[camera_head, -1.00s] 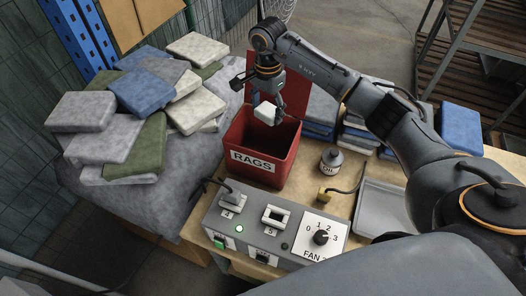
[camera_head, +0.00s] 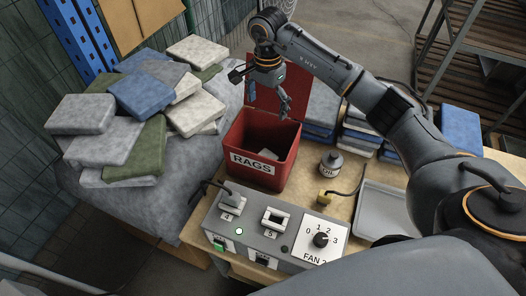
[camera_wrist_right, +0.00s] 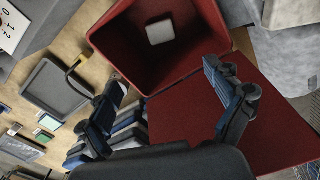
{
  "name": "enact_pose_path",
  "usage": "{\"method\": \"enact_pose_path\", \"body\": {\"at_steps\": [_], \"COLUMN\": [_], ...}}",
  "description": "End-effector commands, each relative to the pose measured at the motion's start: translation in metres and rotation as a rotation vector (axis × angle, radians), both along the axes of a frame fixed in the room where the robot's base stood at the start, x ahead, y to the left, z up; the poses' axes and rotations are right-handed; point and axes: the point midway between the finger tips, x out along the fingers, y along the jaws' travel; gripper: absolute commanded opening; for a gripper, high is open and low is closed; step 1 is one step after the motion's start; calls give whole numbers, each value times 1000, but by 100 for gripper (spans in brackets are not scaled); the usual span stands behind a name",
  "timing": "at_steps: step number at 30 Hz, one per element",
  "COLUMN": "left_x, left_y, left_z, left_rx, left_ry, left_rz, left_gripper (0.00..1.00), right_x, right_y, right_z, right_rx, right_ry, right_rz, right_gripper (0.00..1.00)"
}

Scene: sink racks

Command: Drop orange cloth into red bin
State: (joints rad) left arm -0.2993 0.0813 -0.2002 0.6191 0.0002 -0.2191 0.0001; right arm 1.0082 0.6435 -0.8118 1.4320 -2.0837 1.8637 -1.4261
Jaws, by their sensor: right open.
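The red bin (camera_head: 262,178), labelled RAGS, stands open on the bench with its red lid raised at the back. A small whitish-grey cloth block (camera_head: 268,154) lies inside it, at the bottom; it also shows inside the bin in the right wrist view (camera_wrist_right: 160,32). I see no orange cloth in either view. My right gripper (camera_head: 269,97) is above the back of the bin, near the lid. Its fingers are spread and empty, as the right wrist view also shows (camera_wrist_right: 165,75). My left gripper is not in view.
A pile of grey, blue and green folded cloths (camera_head: 140,95) lies to the left of the bin. A control panel (camera_head: 270,232) with switches stands in front.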

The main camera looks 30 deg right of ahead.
Motion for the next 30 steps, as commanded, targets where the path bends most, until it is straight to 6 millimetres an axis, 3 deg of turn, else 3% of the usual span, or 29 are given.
{"method": "enact_pose_path", "body": {"at_steps": [6, 12, 18, 30], "left_x": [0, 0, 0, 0], "left_y": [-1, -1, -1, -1], "left_z": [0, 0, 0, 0], "left_rx": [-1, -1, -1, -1], "left_ry": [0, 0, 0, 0], "left_rz": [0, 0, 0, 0], "left_gripper": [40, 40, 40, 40], "right_x": [1, 1, 0, 0], "right_y": [-1, -1, -1, 0], "right_z": [50, 81, 91, 91], "right_rx": [-1, -1, -1, 0], "right_ry": [-5, -3, 0, 0], "right_rz": [-1, -2, -2, -1], "right_gripper": [92, 92, 92, 92]}}
